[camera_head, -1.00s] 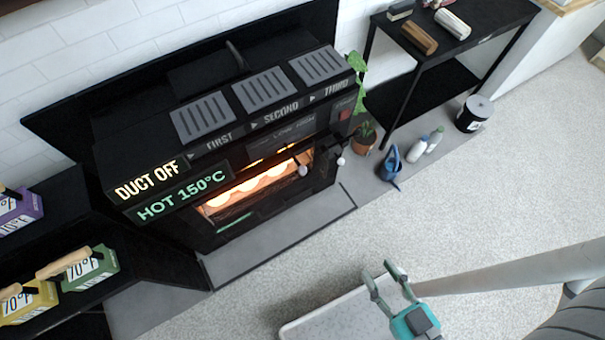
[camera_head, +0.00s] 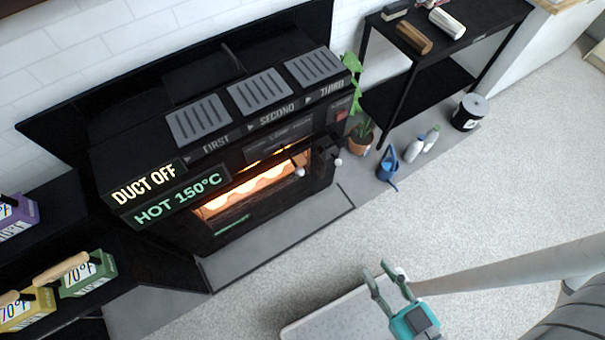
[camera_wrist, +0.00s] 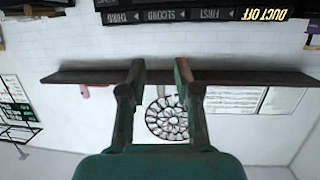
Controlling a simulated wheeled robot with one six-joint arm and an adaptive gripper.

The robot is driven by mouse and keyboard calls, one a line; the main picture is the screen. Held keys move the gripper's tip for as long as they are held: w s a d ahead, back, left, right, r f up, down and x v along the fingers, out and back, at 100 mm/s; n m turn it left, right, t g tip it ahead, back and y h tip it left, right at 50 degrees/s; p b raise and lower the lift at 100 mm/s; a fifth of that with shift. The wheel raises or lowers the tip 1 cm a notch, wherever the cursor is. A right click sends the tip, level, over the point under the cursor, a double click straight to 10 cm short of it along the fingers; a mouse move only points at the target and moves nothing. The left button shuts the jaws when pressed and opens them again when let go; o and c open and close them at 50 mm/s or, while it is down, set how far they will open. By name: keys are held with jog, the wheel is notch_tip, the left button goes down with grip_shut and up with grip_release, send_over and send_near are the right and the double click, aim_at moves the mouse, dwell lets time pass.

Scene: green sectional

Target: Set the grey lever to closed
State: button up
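A black stove (camera_head: 262,135) stands against the wall, with a lit opening, a "DUCT OFF" sign and a "HOT 150°C" sign. Two pale round knobs show at the right of its opening, one nearer the middle (camera_head: 299,172) and one further right (camera_head: 338,162); I cannot tell whether either belongs to the grey lever. My gripper (camera_head: 377,271) is open and empty, well in front of the stove and apart from it. In the wrist view my gripper (camera_wrist: 160,64) has its fingers spread with nothing between them. That view is upside down and shows the stove's top labels.
A pale tray (camera_head: 340,318) lies below my gripper. A black shelf table (camera_head: 455,50) stands at the right, with a blue watering can (camera_head: 388,168), bottles (camera_head: 414,150) and a black canister (camera_head: 469,112) on the floor. Boxes (camera_head: 88,275) sit at the left. The carpet between is clear.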

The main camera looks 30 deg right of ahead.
jog(key=w+f+m+g, duration=0.1)
jog(key=f, duration=0.5)
jog(key=w+d+f+m+g, duration=0.1)
jog(key=w+f+m, duration=0.1)
jog(key=f, duration=0.4)
jog(key=w+f+m+g+h, duration=0.1)
jog(key=w+f+m+g, duration=0.1)
jog(key=f, duration=0.4)
jog(key=shift+d, duration=0.25)
grip_shut()
jog(key=w+d+f+m+g+y, duration=0.1)
jog(key=w+f+m+y, duration=0.15)
jog(key=w+f, duration=0.45)
jog(key=w+f+m+g+y, duration=0.1)
jog(key=w+f+y, duration=0.3)
jog(key=w, duration=0.5)
jog(key=w+d+r+n+t+y, duration=0.1)
jog(key=w+d+r+y, duration=0.3)
jog(key=d+r, duration=0.25)
jog(key=w+d+r+n+y, duration=0.1)
jog(key=w+d+r+y, duration=0.35)
jog(key=d, duration=0.25)
jog(key=h, duration=0.1)
send_near(291, 159)
jog(key=shift+a+f, duration=0.3)
jog(key=shift+a, duration=0.4)
jog(key=shift+a+f, duration=0.35)
jog(key=shift+a, duration=0.4)
